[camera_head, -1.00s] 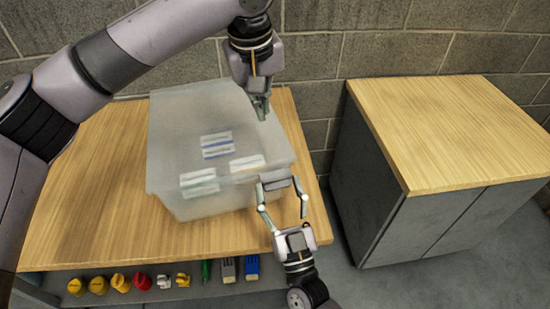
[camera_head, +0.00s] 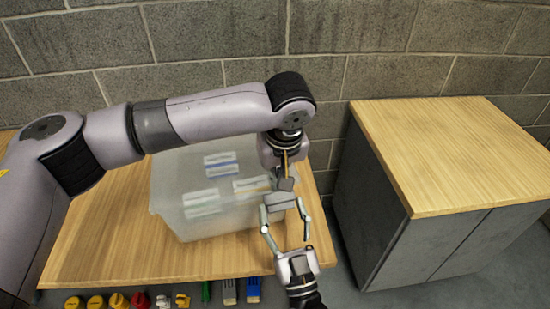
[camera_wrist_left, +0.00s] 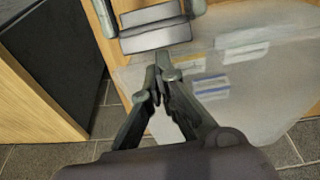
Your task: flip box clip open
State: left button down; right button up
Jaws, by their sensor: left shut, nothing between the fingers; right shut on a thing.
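A translucent plastic box (camera_head: 180,190) with several labels sits on the wooden worktop. A grey clip (camera_head: 282,202) is on its right side; it also shows in the left wrist view (camera_wrist_left: 155,38). My right gripper (camera_head: 285,212) has its fingers on both ends of the clip, shut on it. My left gripper (camera_head: 286,184) is shut and empty, pointing down beside the clip's upper edge. In the left wrist view its fingertips (camera_wrist_left: 163,65) are close to the clip; I cannot tell if they touch. My left arm hides the box's far part.
The box stands on a wooden worktop (camera_head: 95,235). A shelf below its front edge holds several small coloured items, including a red one (camera_head: 139,300). A separate wood-topped cabinet (camera_head: 450,150) stands to the right, across a floor gap. A block wall is behind.

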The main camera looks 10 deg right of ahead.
pick_arm(q)
jog(key=shift+s+f, duration=0.25)
jog(key=shift+s, duration=0.25)
jog(key=shift+s+d+f, duration=0.15)
jog(key=shift+s+f, duration=0.05)
jog(key=shift+s, duration=0.2)
jog(key=shift+s+d+f, duration=0.1)
jog(key=shift+s+f, duration=0.05)
jog(key=shift+s, duration=0.25)
pick_arm(e)
jog(key=o, duration=1.3)
jog(key=shift+c, duration=0.2)
jog(key=shift+o, duration=1.1)
pick_arm(q)
jog(key=shift+w, duration=0.1)
